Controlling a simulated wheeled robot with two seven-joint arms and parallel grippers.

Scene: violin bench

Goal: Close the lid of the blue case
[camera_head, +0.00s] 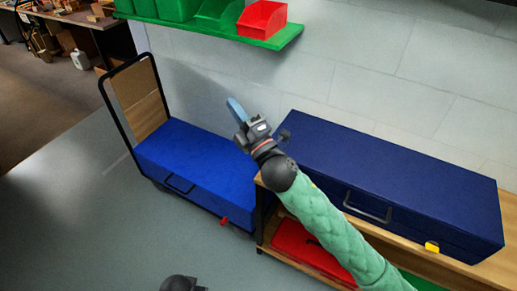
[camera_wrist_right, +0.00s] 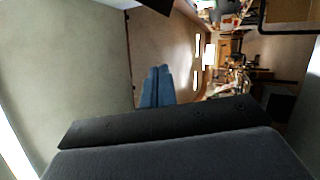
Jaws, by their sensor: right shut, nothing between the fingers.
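A long dark blue case (camera_head: 390,180) lies on the wooden bench at the right in the head view. Its lid looks down flat, with a handle (camera_head: 368,207) and a yellow latch (camera_head: 432,247) on the front side. I cannot tell whether any gap is left under the lid. My right gripper (camera_head: 236,108) is up and left of the case, apart from it, with its blue fingers together and empty. They also show together in the right wrist view (camera_wrist_right: 156,86). My green-sleeved right arm hides the case's front left corner.
A brighter blue case (camera_head: 205,160) lies on a trolley left of the bench (camera_head: 350,214). A green shelf (camera_head: 285,38) with green bins and a red bin (camera_head: 262,19) hangs above. A red case (camera_head: 300,248) sits below. The floor at the left is clear.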

